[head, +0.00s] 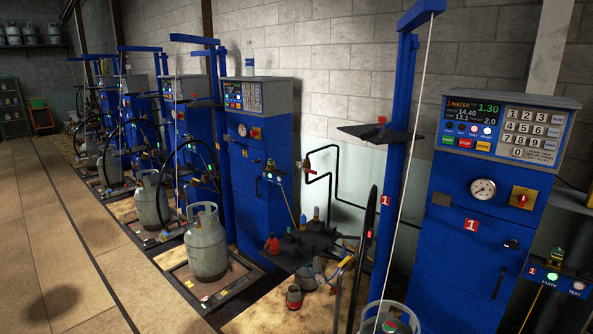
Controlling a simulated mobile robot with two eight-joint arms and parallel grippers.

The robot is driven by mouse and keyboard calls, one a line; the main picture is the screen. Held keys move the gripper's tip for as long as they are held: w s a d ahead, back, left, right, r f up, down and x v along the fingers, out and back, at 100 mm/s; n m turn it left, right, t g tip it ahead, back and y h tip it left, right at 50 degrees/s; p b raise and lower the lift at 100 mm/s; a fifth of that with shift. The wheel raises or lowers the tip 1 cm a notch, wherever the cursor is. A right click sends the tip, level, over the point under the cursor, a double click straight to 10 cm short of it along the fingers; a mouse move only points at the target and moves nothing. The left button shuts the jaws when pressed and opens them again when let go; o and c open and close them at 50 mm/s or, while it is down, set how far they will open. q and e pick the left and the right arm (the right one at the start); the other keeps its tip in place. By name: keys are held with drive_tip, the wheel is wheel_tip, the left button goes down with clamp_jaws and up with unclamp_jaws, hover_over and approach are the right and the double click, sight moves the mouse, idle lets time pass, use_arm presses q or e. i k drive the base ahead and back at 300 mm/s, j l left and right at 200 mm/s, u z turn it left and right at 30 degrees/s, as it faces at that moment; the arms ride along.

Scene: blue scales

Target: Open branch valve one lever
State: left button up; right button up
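A small valve with a red lever (306,164) sits on a black pipe (338,163) against the grey block wall, right of the second blue cabinet. It is too small to tell how the lever is turned. No label on it can be read, so I cannot tell whether it is branch valve one. Neither of my grippers shows in the head view.
A blue cabinet marked 1 (455,240) with a keypad stands at right, beside a blue post (398,150). A dark tray (310,247) with small items is in front of the pipe. Grey cylinders (206,245) stand on scales. The floor at left (60,230) is clear.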

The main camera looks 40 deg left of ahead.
sight(300, 168)
drive_tip(key=i+j+u, duration=0.45)
drive_tip(key=i+j, duration=0.3)
drive_tip(key=j, duration=0.3)
drive_tip(key=i+j+u, duration=0.45)
drive_tip(key=i+j, duration=0.35)
drive_tip(key=i, duration=0.05)
